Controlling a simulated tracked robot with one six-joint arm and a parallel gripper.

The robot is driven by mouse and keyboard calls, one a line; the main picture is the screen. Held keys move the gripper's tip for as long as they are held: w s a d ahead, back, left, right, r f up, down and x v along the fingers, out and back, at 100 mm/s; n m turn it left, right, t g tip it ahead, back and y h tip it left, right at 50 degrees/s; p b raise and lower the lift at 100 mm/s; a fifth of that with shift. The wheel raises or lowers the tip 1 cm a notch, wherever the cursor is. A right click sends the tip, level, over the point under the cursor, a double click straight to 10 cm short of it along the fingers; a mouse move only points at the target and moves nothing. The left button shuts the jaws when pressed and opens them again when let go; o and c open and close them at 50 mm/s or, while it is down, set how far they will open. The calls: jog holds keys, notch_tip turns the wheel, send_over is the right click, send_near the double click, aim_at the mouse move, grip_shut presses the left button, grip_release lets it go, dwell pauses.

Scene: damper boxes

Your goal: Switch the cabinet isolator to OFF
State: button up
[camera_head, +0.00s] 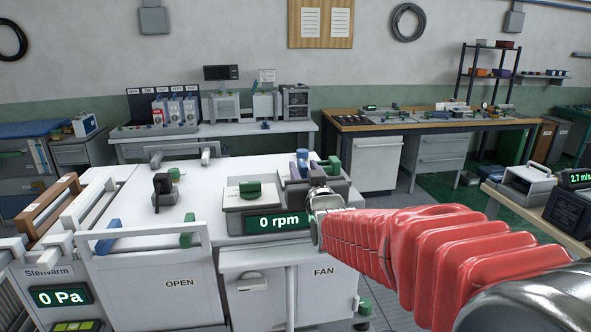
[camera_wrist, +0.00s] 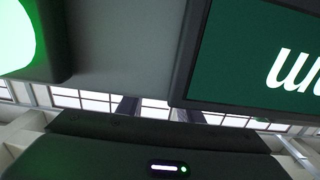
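The white cabinet (camera_head: 150,262) stands in front of me with an OPEN label on its front and a FAN label further right. A black upright handle (camera_head: 162,186) stands on its top at the left; it may be the isolator, but I read no ON or OFF mark there. My gripper (camera_head: 318,212), at the end of the red-sleeved arm, is beside the 0 rpm display (camera_head: 280,222), well right of the black handle. In the wrist view, part of a green display (camera_wrist: 255,60) is very close and upside down. The fingers are not clear enough to judge.
A green knob (camera_head: 250,189) sits on a grey box behind the display. Blue, purple and green parts (camera_head: 302,162) stand just behind my gripper. A white rail (camera_head: 145,234) runs along the cabinet's front left. Benches (camera_head: 415,126) stand behind.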

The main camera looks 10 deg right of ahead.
jog(key=shift+w, duration=0.25)
jog(key=shift+c, duration=0.4)
grip_shut()
